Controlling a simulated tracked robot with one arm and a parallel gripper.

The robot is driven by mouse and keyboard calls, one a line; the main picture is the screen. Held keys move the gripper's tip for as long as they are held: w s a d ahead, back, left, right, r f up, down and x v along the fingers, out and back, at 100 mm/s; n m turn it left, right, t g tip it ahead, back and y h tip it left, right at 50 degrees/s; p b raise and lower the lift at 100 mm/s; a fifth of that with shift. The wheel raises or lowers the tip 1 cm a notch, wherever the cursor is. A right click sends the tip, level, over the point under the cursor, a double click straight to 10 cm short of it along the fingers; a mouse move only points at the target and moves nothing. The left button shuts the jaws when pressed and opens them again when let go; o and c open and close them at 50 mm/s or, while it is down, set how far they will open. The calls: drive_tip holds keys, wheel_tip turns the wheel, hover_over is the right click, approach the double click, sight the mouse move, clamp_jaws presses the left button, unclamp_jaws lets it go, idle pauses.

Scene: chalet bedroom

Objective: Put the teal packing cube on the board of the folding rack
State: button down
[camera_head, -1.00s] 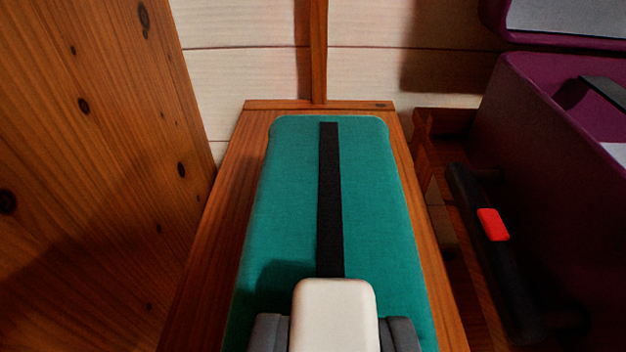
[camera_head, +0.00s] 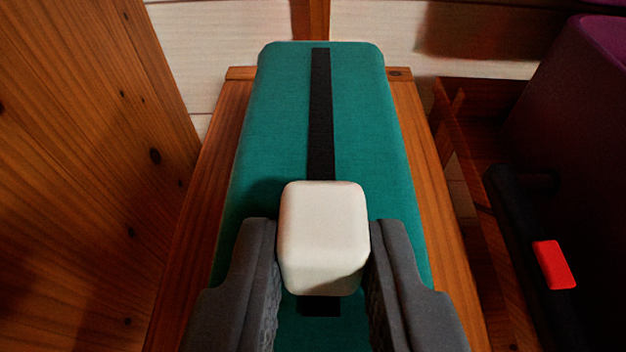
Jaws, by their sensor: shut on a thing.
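The teal packing cube (camera_head: 270,125) is a long fabric block with a black strip along its top and a cream block-shaped grip (camera_head: 322,235) on it. My gripper (camera_head: 322,270) is shut on the cream grip, one grey finger at each side. The cube is above a narrow wooden board (camera_head: 430,200), whose edges show on both sides. The cube's far end covers part of the board's far edge. Its underside is hidden, so I cannot tell whether it touches the board. I cannot tell whether this board belongs to the folding rack.
A knotted wooden panel (camera_head: 90,170) stands close on the left. On the right is a purple case (camera_head: 580,100) with a black handle bar and a red tab (camera_head: 553,264), beside dark wooden framing (camera_head: 480,100). A pale plank wall (camera_head: 215,45) closes the back.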

sight(319, 345)
drive_tip(key=shift+w+f, duration=0.1)
drive_tip(key=shift+w, duration=0.9)
wheel_tip(319, 345, down, 4)
drive_tip(key=shift+r+b, duration=0.2)
drive_tip(key=shift+b, duration=0.75)
drive_tip(key=c, duration=1.3)
unclamp_jaws()
drive_tip(key=shift+r, duration=0.1)
drive_tip(key=p+v, duration=0.6)
drive_tip(key=v, duration=0.6)
drive_tip(key=shift+p, duration=0.3)
